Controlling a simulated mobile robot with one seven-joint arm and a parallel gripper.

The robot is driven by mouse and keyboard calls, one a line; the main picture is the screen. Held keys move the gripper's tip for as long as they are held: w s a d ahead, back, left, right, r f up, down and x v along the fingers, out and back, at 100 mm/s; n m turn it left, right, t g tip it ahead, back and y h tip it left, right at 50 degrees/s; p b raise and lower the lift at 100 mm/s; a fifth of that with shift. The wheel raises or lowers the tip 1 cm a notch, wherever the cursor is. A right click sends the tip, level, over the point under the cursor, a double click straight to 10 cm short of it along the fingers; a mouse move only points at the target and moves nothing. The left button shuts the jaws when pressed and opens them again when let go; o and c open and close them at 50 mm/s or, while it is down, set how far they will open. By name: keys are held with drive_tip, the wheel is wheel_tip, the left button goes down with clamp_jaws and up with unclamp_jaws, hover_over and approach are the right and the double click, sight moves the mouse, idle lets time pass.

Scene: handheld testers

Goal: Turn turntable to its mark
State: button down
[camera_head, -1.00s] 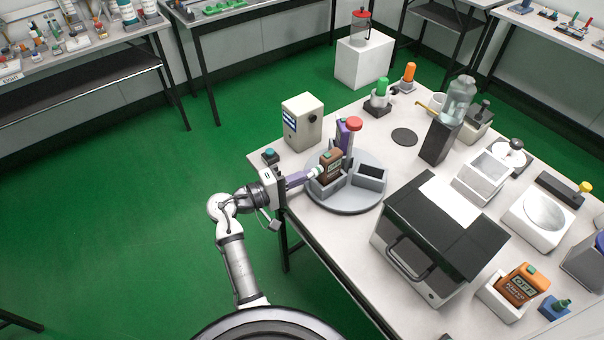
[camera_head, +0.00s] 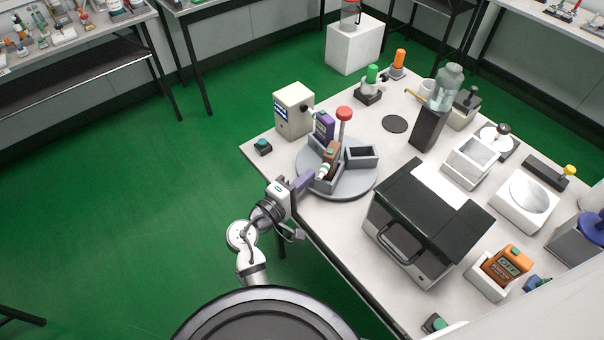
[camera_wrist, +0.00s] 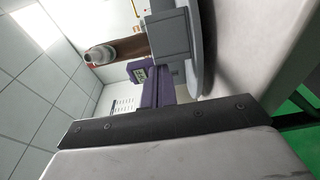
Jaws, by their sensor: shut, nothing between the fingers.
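The grey round turntable (camera_head: 350,187) stands near the table's left corner, with a red-knobbed post (camera_head: 344,114) rising from it. It carries grey holders: one with a purple tester (camera_head: 324,127), one with a brown tester (camera_head: 332,153), and an empty one (camera_head: 362,158) at right. My gripper (camera_head: 312,176), with lavender fingers, is shut and empty at the turntable's near-left edge, close to the brown tester's holder; I cannot tell whether it touches. The wrist view shows the brown tester (camera_wrist: 134,48), its holder (camera_wrist: 170,36) and the turntable rim (camera_wrist: 206,45). I cannot make out the mark.
A beige box (camera_head: 294,110) and a teal-button block (camera_head: 263,146) stand behind and left of the turntable. A black-and-grey machine with a handle (camera_head: 400,240) stands close at right. A black disc (camera_head: 395,124) lies beyond. Green floor is free at left.

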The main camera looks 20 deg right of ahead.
drive_tip(key=shift+s+d, duration=0.25)
drive_tip(key=shift+s, duration=0.1)
idle(0.6)
